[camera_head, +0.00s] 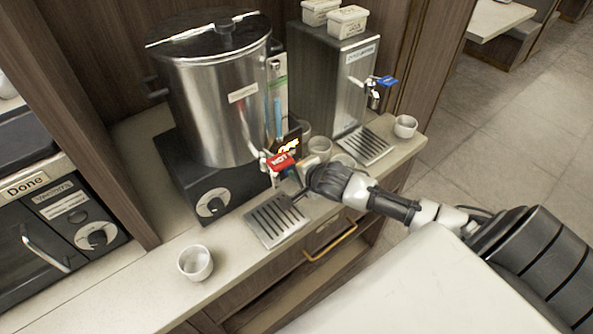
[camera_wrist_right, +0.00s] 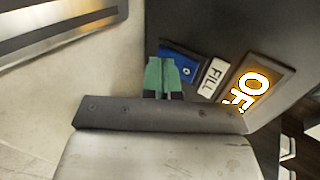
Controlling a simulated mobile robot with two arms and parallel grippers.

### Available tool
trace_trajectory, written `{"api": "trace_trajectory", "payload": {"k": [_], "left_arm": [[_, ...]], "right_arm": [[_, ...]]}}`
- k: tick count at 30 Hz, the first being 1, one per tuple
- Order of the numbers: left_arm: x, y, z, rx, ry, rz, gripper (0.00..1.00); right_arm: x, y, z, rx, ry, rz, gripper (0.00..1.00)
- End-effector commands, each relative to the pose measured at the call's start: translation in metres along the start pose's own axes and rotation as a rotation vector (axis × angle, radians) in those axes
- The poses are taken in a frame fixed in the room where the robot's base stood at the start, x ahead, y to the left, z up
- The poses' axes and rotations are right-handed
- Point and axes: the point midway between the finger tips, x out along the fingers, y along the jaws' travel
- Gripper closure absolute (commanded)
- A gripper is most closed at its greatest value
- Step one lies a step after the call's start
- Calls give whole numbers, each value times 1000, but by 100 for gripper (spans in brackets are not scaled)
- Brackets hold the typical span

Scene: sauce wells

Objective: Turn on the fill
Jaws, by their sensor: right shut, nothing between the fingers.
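In the right wrist view, a white FILL label (camera_wrist_right: 213,77) lies between a blue part (camera_wrist_right: 183,62) and a lit orange display (camera_wrist_right: 247,90) that reads OFF. The orange display also shows in the head view (camera_head: 289,146), partly covered. My right gripper (camera_wrist_right: 164,76) has green fingertips shut together with nothing between them. They overlap the blue part in the picture; I cannot tell whether they touch it. In the head view my right gripper (camera_head: 312,184) is beside the urn's red HOT tap (camera_head: 281,161). My left gripper is not in view.
A slotted drip tray (camera_head: 276,219) lies below the HOT tap. A white cup (camera_head: 195,263) stands at the front left of the counter. Several cups stand behind my right gripper. A second dispenser (camera_head: 335,80) with a blue tap stands to the right.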

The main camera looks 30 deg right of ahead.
Motion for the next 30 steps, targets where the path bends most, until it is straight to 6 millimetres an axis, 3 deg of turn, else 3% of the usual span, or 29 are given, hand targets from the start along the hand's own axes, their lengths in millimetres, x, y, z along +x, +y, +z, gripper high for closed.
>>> {"api": "trace_trajectory", "payload": {"k": [15,30], "left_arm": [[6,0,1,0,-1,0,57],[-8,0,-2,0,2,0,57]], "right_arm": [[8,1,2,5,-4,-29,100],[0,-10,1,1,-3,-32,100]]}}
